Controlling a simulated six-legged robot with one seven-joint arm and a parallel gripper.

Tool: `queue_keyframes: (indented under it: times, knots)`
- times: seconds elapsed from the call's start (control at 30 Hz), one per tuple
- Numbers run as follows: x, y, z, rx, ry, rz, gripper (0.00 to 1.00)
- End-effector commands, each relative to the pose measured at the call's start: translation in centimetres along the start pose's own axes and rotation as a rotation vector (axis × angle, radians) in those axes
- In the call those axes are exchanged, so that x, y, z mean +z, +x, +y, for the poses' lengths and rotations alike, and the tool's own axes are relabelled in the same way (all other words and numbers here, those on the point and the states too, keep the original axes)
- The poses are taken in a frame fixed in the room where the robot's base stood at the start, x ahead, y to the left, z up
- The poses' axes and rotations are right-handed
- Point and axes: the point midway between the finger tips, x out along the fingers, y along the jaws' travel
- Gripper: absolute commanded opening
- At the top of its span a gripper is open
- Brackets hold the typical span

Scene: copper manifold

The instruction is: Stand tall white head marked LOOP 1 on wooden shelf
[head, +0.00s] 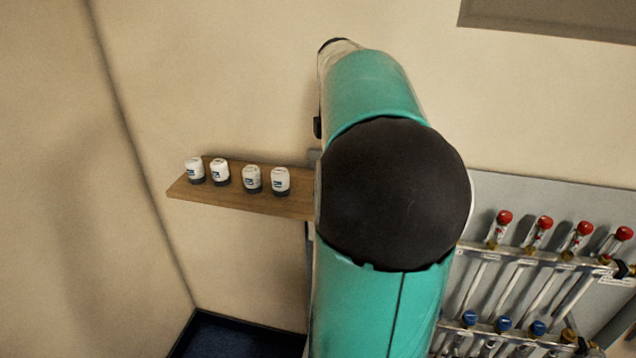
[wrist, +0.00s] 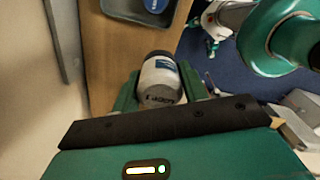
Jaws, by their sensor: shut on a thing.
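My gripper (wrist: 160,88) is shut on a white head (wrist: 160,72) with a dark end, a blue patch and dark lettering too small to read surely. The head sits between the two green fingers in the wrist view, with brown wood (wrist: 110,45) behind it; I cannot tell whether they touch. In the head view the wooden shelf (head: 230,196) is on the wall at left, its right end hidden behind my arm. My gripper and the held head are hidden there too.
Several short white heads with dark bases, one here (head: 252,179), stand in a row on the shelf. A pipe manifold with red caps (head: 545,222) and blue caps (head: 504,324) is at right. In the wrist view, a grey tray (wrist: 122,12) holds something blue.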

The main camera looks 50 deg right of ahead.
Motion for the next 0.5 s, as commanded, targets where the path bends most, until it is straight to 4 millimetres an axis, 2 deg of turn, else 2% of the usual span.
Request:
queue_keyframes:
  times: [0.03, 0.2, 0.5]
  knots:
    - [-0.5, 0.7, 1.2, -0.001, -0.005, 0.004, 0.18]
    - [-1.3, 3.8, 3.6, -0.003, -0.003, 0.004, 0.18]
    - [-2.1, 6.2, 5.7, 0.0, -0.001, 0.001, 0.18]
